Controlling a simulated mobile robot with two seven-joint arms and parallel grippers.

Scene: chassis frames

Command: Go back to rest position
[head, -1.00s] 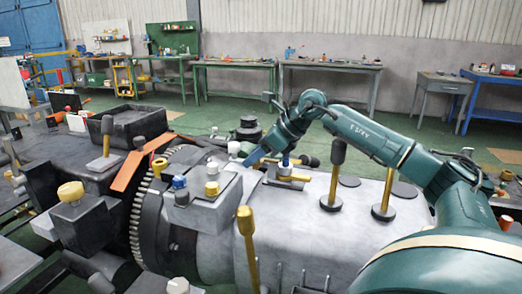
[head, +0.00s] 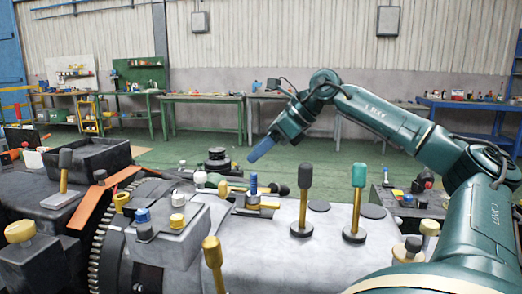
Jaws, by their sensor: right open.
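My right arm (head: 385,115) comes in from the right, bent at a raised joint. My right gripper (head: 262,149), with blue fingers, points down and left and hangs in the air above the grey machine housing (head: 285,240). It is open and I see nothing in it. Below it on the housing stands a blue-topped fitting (head: 253,188) with a brass handle, apart from the gripper. My left gripper is not in view.
Two upright levers, one black-topped (head: 304,190) and one green-topped (head: 358,180), stand on the housing near my right arm. A toothed ring (head: 105,235) and a black bin (head: 85,160) are at left. Workbenches (head: 205,102) line the back wall, with clear floor before them.

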